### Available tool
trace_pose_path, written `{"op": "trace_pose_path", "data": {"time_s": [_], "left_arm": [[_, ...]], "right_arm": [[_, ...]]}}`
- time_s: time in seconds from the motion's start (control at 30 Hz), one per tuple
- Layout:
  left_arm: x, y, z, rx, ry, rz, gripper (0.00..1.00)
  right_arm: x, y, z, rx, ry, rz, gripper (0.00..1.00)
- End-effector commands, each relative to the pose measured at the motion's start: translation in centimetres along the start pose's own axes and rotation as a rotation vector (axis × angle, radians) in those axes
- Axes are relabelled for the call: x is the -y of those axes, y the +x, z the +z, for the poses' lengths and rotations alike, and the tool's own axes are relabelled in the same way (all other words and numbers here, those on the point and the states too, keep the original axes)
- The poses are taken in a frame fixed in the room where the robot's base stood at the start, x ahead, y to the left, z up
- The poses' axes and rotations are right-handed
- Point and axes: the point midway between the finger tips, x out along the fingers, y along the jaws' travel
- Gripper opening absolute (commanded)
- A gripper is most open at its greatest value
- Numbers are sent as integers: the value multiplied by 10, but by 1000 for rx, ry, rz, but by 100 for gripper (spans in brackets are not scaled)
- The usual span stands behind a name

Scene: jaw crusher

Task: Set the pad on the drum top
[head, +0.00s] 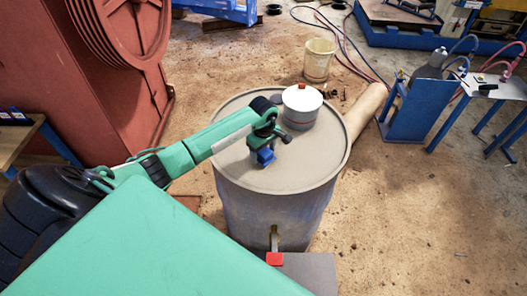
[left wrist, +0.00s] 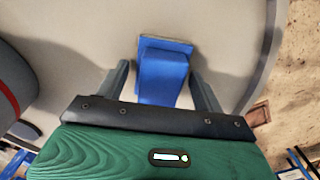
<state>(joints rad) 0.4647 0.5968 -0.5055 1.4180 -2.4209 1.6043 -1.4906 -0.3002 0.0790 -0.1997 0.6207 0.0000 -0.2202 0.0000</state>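The blue pad (head: 265,155) is over the top of the grey drum (head: 300,165), left of its middle. In the left wrist view the pad (left wrist: 163,73) is a blue block with a wider flat base, against the drum top (left wrist: 90,25). It looks set down there, but contact is hard to confirm. My left gripper (head: 267,140) is right above it, pointing down. Its fingers (left wrist: 160,85) stand apart on both sides of the pad, with narrow gaps between. My right gripper is not in view.
A white pot with a red knob (head: 302,105) stands on the drum top behind my left gripper. A bucket (head: 319,60) is on the floor behind the drum. A red machine (head: 110,70) is at left, blue stands (head: 418,110) at right. The front right floor is clear.

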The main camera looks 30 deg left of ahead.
Motion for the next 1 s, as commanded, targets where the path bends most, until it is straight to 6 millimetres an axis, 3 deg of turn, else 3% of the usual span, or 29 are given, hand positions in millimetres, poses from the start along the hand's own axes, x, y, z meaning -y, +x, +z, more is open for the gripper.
{"op": "trace_pose_path", "data": {"time_s": [0.47,0.8,1.0], "left_arm": [[-1,-9,0,-1,1,2,76],[-1,-80,-1,-2,2,5,76],[-1,-112,0,0,1,2,76]], "right_arm": [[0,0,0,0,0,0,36],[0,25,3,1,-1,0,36],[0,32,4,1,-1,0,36]]}}
